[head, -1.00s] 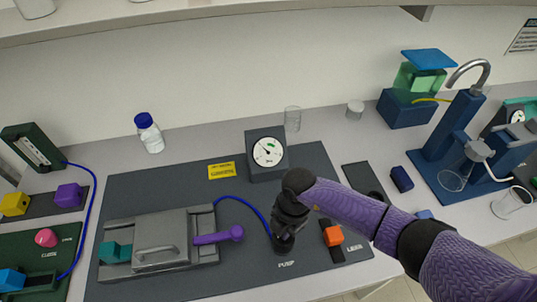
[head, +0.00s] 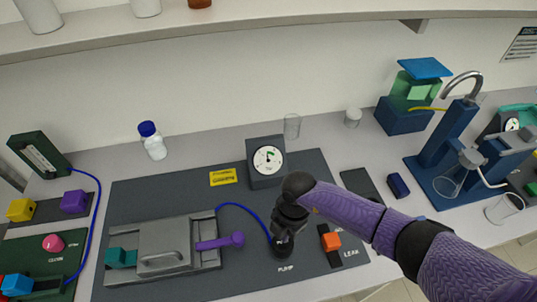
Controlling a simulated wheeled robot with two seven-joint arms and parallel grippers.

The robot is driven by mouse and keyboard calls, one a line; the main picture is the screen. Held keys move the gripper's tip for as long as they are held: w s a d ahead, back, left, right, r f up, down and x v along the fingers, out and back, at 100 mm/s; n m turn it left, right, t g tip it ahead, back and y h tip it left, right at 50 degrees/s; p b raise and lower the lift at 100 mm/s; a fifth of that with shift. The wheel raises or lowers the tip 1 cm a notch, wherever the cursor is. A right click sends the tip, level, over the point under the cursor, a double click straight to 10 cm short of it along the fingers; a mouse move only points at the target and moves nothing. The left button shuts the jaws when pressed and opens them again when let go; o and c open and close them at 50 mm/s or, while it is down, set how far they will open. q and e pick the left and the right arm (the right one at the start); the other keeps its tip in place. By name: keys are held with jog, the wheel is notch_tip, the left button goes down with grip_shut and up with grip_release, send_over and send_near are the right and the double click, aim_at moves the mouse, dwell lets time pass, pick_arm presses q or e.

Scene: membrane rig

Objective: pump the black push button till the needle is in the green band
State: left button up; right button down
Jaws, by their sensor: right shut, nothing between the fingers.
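The gauge (head: 268,160) is a dark box with a white round dial, standing at the back of the grey rig board (head: 150,200). Its needle points roughly upward, close to the small green band near the top of the dial; I cannot tell whether it is inside the band. My right gripper (head: 283,243) is shut and empty, pointing down over the spot labelled PUMP. The black push button is hidden under or merged with the dark gripper, so contact is unclear. My left gripper is not in view.
An orange LEAK knob (head: 331,241) stands just right of my gripper. A blue hose (head: 242,207) runs from the pump to a grey clamp unit (head: 165,246) with a purple handle (head: 220,241). A blue-capped bottle (head: 152,141) stands behind the board.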

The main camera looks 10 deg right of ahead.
jog(key=shift+f, duration=0.1)
dwell(0.7)
jog(key=shift+f+b, duration=2)
jog(key=shift+f, duration=0.45)
notch_tip(320, 180, up, 5)
jog(key=p, duration=0.5)
jog(key=shift+r, duration=0.15)
jog(key=shift+f, duration=0.2)
